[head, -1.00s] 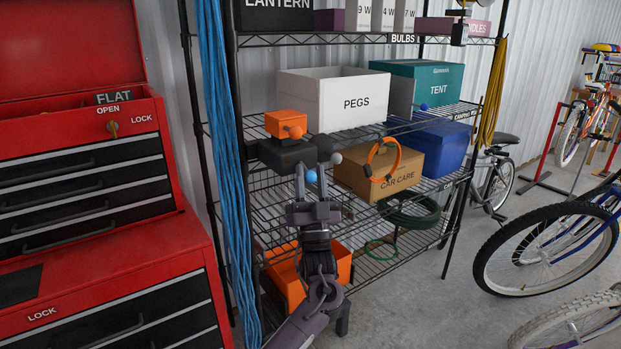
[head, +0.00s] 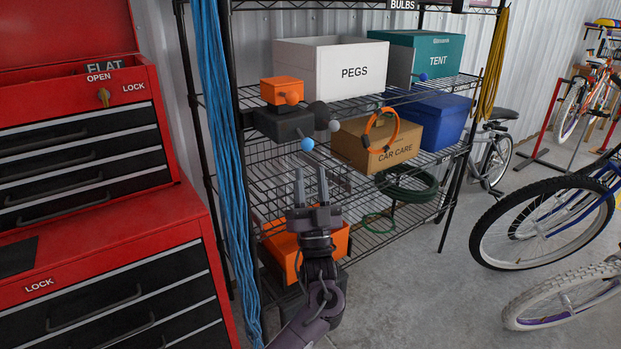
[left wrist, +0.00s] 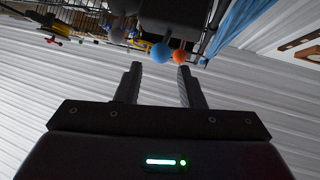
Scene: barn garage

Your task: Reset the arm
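My left gripper (head: 311,188) is in front of the wire shelf, its two fingers pointing up and apart with nothing between them. In the left wrist view the fingers (left wrist: 158,85) are also spread and empty. A blue ball knob (head: 307,145) is just above the fingertips in the head view, apart from them. It also shows in the left wrist view (left wrist: 160,52), near an orange ball (left wrist: 180,57). A dark box (head: 283,124) and an orange box (head: 280,91) with an orange knob stand on the shelf behind. My right gripper is not in view.
The wire shelf (head: 352,203) holds a PEGS box (head: 330,72), a CAR CARE box (head: 386,153) with an orange ring, and a blue bin (head: 437,122). A red tool chest (head: 150,237) is at left. Bicycles (head: 540,235) stand at right, with clear concrete floor (head: 430,310) between.

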